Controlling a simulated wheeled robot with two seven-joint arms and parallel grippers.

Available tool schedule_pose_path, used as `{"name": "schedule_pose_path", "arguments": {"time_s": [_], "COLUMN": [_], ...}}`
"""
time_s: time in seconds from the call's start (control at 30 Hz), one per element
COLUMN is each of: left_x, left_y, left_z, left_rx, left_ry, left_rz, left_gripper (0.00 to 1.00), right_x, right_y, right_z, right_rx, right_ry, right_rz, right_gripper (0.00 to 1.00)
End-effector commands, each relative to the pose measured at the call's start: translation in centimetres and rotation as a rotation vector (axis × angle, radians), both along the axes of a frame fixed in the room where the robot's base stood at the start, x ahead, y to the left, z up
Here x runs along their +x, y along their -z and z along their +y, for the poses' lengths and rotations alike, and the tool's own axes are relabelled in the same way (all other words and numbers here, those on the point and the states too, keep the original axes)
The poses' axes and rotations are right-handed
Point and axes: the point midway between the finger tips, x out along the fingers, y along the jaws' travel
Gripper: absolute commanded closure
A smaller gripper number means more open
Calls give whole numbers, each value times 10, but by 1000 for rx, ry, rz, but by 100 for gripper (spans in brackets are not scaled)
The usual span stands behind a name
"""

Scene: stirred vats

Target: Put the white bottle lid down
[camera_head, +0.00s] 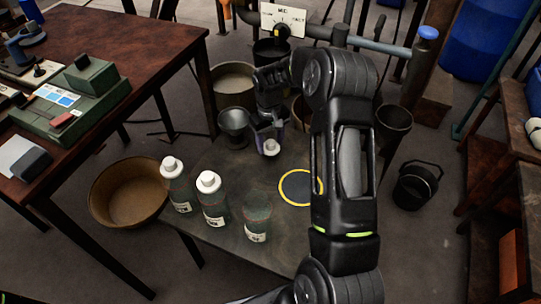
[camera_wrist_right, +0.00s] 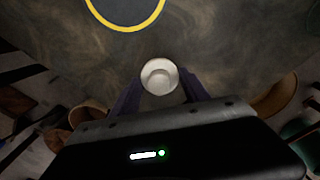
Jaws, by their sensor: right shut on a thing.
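The white bottle lid (camera_head: 271,147) is between the purple fingers of my right gripper (camera_head: 269,140), which is shut on it. In the right wrist view the round lid (camera_wrist_right: 160,77) shows between the fingertips, over the dark tabletop. I cannot tell its exact height over the table. An open, lidless bottle (camera_head: 257,217) stands near the table's front edge. Two bottles with white lids, a middle one (camera_head: 213,200) and a left one (camera_head: 177,184), stand beside it. A yellow-ringed dark circle (camera_head: 298,187) lies on the table, right of and nearer than the lid. My left gripper is not in view.
A grey metal cup (camera_head: 234,127) stands close left of my right gripper. A brown basin (camera_head: 130,192) is left of the bottles. A dark bucket (camera_head: 416,185) stands at the right. The dark tabletop (camera_head: 232,168) between the lid and the bottles is clear.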

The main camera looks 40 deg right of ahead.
Motion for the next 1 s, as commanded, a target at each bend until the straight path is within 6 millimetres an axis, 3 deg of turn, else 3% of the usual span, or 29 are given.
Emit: {"name": "schedule_pose_path", "arguments": {"time_s": [0.1,0.47,0.73,1.0], "left_x": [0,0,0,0], "left_y": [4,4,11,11], "left_z": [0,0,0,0], "left_rx": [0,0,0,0], "left_ry": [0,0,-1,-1], "left_rz": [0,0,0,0], "left_gripper": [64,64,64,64], "right_x": [0,0,0,0], "right_y": [15,20,53,53], "right_z": [0,0,0,0], "right_rx": [0,0,0,0], "right_ry": [1,0,0,0], "right_rz": [0,0,0,-1], "right_gripper": [84,84,84,84]}}
